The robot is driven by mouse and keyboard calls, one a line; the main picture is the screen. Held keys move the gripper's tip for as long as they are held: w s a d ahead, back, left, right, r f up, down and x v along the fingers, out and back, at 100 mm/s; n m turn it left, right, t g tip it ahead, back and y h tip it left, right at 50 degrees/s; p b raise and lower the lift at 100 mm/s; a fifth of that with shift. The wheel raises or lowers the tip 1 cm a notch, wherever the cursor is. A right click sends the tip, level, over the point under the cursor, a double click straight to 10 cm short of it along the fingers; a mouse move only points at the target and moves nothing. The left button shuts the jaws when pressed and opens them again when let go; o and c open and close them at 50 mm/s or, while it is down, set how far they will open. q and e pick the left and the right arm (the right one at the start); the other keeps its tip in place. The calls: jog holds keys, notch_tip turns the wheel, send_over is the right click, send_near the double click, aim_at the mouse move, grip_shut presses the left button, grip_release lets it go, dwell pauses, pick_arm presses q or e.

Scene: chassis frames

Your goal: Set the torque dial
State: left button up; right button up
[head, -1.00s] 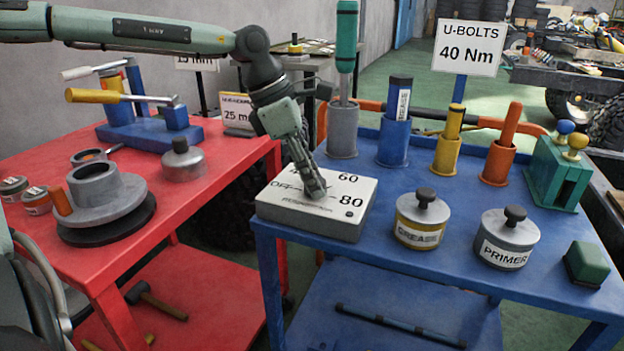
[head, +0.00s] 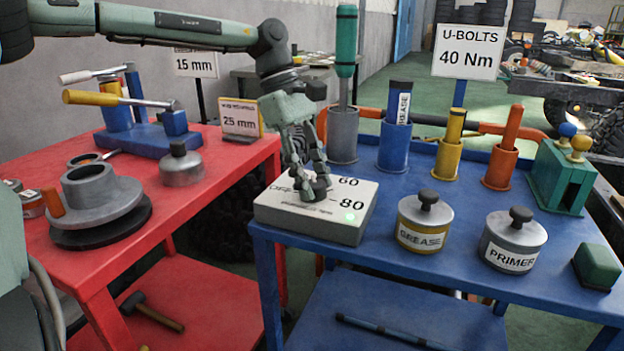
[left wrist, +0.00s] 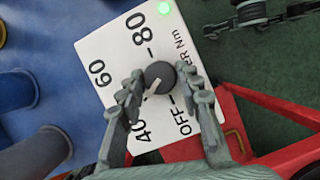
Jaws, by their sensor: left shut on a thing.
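The torque dial (left wrist: 160,76) is a dark round knob with a pale pointer, on a light grey control box (head: 275,209) at the blue table's left end. The box's face reads OFF, 40, 60 and 80, with Nm. In the left wrist view the pointer aims toward the 40 mark. A small green light (left wrist: 164,7) glows on the box; it also shows in the head view (head: 349,217). My left gripper (head: 311,188) reaches down, its fingers either side of the knob, shut on it. The fingers partly hide the box's labels. My right gripper is out of view.
A sign (head: 468,50) reads U-BOLTS 40 Nm. Grease (head: 424,222) and primer (head: 512,240) pots stand right of the box. Coloured holders (head: 343,135) stand behind. The red table (head: 180,222) at left carries a hub (head: 92,190) and a lever press.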

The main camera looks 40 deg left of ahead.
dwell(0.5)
pick_arm(q)
jog(key=o, duration=1.2)
jog(key=shift+c, duration=0.2)
jog(key=v, duration=1.2)
jog(key=shift+d, duration=0.1)
